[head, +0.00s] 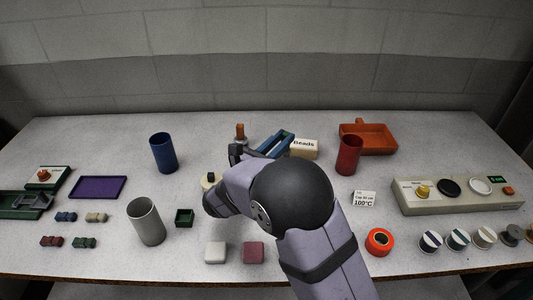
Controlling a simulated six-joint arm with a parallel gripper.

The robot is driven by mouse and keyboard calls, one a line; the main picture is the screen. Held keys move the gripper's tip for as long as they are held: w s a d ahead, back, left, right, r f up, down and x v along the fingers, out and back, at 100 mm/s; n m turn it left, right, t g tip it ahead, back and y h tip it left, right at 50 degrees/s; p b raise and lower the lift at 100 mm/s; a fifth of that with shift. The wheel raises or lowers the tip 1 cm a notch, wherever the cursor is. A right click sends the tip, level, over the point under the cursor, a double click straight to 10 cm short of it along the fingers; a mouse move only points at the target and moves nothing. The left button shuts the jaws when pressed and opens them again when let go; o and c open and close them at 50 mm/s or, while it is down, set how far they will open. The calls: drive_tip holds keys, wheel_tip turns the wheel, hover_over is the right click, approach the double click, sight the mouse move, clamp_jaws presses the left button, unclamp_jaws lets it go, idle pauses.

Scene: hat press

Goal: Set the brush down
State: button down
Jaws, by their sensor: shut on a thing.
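My gripper (238,150) is over the middle of the table, seen from behind, with its fingers largely hidden by my wrist. It is shut on the brush, of which an orange-brown upright end (240,131) shows just beyond the fingers. The rest of the brush is hidden, and I cannot tell whether it touches the table (310,210).
A blue-green tray (274,145) and a Beads box (303,149) lie close right of my gripper. A blue cup (163,153), grey cup (146,222) and red cup (349,155) stand around. An orange pan (368,138) is at the back right. Bare table lies left of my gripper.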

drive_tip(key=x, duration=0.3)
drive_tip(key=shift+d+r+b, duration=0.1)
drive_tip(key=shift+d+b, duration=0.1)
drive_tip(key=shift+b, duration=0.1)
drive_tip(key=w+a+r+n+t+y, duration=0.1)
drive_tip(key=w+a+r+n+y, duration=0.1)
drive_tip(key=w+a+r, duration=0.5)
wheel_tip(320, 180, down, 8)
drive_tip(key=w+t+y, duration=0.1)
drive_tip(key=shift+w+d+n+y, duration=0.15)
drive_tip(key=shift+w+n+y, duration=0.25)
drive_tip(key=shift+f, duration=1.75)
drive_tip(key=shift+f, duration=0.1)
